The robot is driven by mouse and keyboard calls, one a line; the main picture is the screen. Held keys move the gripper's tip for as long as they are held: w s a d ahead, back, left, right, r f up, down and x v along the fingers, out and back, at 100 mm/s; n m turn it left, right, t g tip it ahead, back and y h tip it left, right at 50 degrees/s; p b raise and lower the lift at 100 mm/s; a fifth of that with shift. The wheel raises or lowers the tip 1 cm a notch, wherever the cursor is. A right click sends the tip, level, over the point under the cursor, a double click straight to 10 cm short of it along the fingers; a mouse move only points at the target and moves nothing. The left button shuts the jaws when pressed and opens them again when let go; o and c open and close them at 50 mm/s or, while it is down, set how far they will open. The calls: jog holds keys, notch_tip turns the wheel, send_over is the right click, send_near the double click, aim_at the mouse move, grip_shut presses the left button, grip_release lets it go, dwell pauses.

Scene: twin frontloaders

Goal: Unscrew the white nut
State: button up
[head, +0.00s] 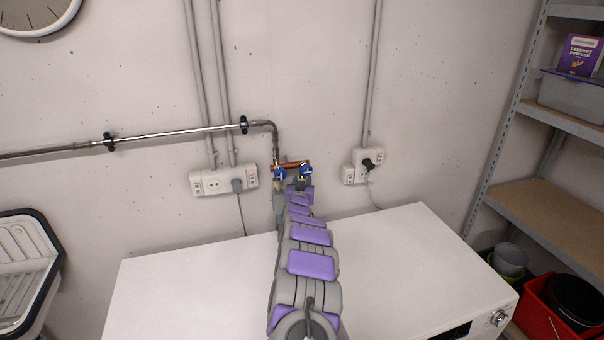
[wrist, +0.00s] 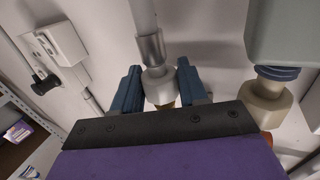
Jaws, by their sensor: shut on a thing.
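The white nut (wrist: 158,90) shows between the two dark blue fingers of my gripper (wrist: 157,84) in the wrist view. The fingers are shut on it from both sides. A grey fitting and pale hose (wrist: 148,45) run up from the nut, and a bit of brass shows below it. A second, beige nut (wrist: 268,98) with a blue ring above it is to the right, apart from the fingers. In the head view my arm reaches over to two blue-handled taps (head: 279,174) (head: 305,170) on the wall; the arm hides the nut there.
A white machine top (head: 400,270) lies under my arm. A wall socket with a black plug (head: 366,162) is right of the taps, and a socket strip (head: 222,181) is left. A metal shelf (head: 560,190) stands at the right.

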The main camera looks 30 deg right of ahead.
jog(key=shift+r+m+g+h+p, duration=0.1)
jog(key=shift+m+g+h+p, duration=0.55)
jog(key=shift+p, duration=1.25)
jog(key=o, duration=0.8)
jog(key=shift+d+f+b, duration=0.1)
jog(key=shift+f+b, duration=0.1)
jog(key=shift+b, duration=0.1)
